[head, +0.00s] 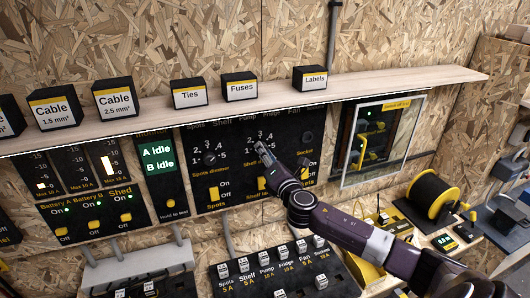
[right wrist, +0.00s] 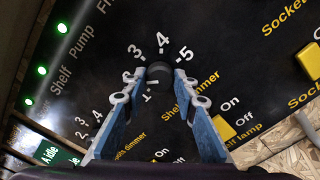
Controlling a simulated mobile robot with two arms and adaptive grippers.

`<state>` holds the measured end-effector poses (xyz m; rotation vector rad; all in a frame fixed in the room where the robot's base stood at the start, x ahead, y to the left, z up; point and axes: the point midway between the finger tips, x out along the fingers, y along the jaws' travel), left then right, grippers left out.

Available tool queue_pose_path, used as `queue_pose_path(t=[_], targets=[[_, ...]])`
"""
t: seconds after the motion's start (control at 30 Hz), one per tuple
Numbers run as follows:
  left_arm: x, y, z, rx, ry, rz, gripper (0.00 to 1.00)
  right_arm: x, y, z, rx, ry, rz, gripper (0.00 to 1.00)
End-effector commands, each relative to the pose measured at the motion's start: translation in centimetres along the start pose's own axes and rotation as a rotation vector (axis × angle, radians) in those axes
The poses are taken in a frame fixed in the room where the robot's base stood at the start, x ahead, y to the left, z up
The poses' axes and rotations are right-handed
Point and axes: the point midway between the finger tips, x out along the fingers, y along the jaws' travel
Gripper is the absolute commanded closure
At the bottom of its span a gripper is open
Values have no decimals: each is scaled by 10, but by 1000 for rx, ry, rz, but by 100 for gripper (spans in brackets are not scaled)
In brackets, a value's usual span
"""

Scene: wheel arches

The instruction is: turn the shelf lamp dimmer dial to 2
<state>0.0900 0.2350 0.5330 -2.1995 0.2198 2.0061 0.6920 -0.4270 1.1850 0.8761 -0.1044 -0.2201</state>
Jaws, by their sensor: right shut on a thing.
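The shelf dimmer dial (right wrist: 160,72) is a dark round knob on the black switch panel (head: 232,139), with white numbers from 1 to 5 around it. My right gripper (right wrist: 161,80) has its two blue fingers on either side of the knob and is shut on it. Its pointer mark is not clear, so I cannot tell the setting. The gripper also shows in the head view (head: 264,150), where it hides the knob. Part of the "Shelf dimmer" label is covered by a finger. My left gripper is not in view.
The similar spots dimmer knob (head: 209,158) is to the left. Yellow switches sit below, including the shelf lamp one (right wrist: 224,127). A clear-covered box (head: 382,140) is to the right. A wooden shelf (head: 230,97) with labelled boxes runs above the panel.

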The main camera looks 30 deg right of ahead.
Motion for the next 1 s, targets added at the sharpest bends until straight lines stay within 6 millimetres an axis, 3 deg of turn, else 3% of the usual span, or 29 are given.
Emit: queue_pose_path(t=[0.43,0.47,0.6,1.0], targets=[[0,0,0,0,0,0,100,0,-1,-2,-8,3,-2,98],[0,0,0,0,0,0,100,0,-1,-2,-8,3,-2,71],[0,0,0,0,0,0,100,0,-1,-1,-8,2,-2,56],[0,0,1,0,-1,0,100,-7,-1,-1,-8,2,-2,56]])
